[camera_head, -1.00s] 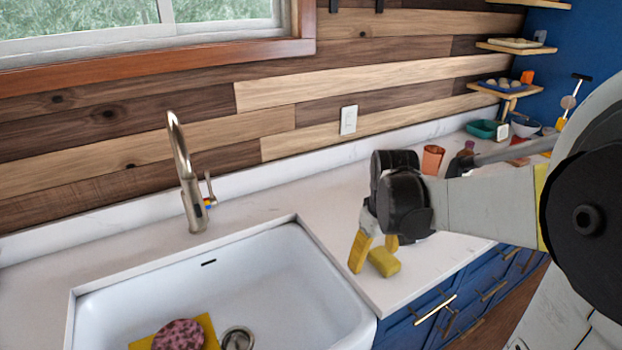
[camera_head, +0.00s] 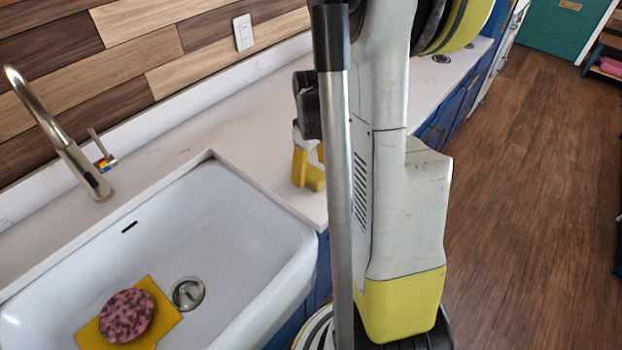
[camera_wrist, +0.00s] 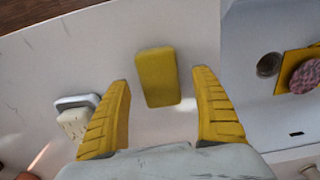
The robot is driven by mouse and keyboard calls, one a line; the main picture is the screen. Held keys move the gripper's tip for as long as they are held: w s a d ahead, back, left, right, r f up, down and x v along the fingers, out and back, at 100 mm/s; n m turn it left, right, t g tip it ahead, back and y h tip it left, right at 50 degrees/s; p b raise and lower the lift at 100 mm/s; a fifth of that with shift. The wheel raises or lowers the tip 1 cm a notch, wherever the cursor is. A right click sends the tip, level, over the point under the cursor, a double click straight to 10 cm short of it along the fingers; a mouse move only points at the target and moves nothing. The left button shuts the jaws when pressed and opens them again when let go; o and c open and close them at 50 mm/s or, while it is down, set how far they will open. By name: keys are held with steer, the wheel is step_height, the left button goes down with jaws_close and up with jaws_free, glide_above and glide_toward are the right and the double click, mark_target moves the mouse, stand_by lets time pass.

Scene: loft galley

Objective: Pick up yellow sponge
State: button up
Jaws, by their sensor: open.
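The yellow sponge (camera_wrist: 157,77) lies on the white counter beside the sink. In the wrist view it sits between and just beyond the fingertips of my gripper (camera_wrist: 164,80), with a gap to each finger. My gripper is open and empty, with its yellow fingers spread. In the head view, the gripper (camera_head: 306,172) is over the counter near the sink's right edge. The sponge (camera_head: 315,179) shows there partly, close to the fingers; my arm hides the area to its right.
The white sink (camera_head: 230,225) holds a yellow cloth (camera_head: 163,325) with a pink speckled round thing (camera_head: 126,315) on it. A faucet (camera_head: 60,145) stands behind the sink. A white dish (camera_wrist: 72,103) with a pale block lies left of the gripper in the wrist view.

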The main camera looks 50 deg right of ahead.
step_height(320, 180, down, 3)
steer(key=shift+w+r+b, duration=0.1)
steer(key=shift+r+b, duration=0.05)
steer(key=shift+b, duration=0.15)
steer(key=shift+r, duration=0.1)
steer(key=c, duration=1.1)
steer(key=shift+o, duration=0.2)
steer(key=shift+r+p, duration=0.4)
steer(key=shift+r, duration=0.2)
step_height(320, 180, up, 3)
steer(key=shift+p, duration=0.65)
steer(key=s+d+r+p, duration=0.3)
steer(key=s+d+r, duration=0.3)
steer(key=s, duration=0.3)
steer(key=shift+s+d+r, duration=0.25)
steer(key=shift+s+r, duration=0.15)
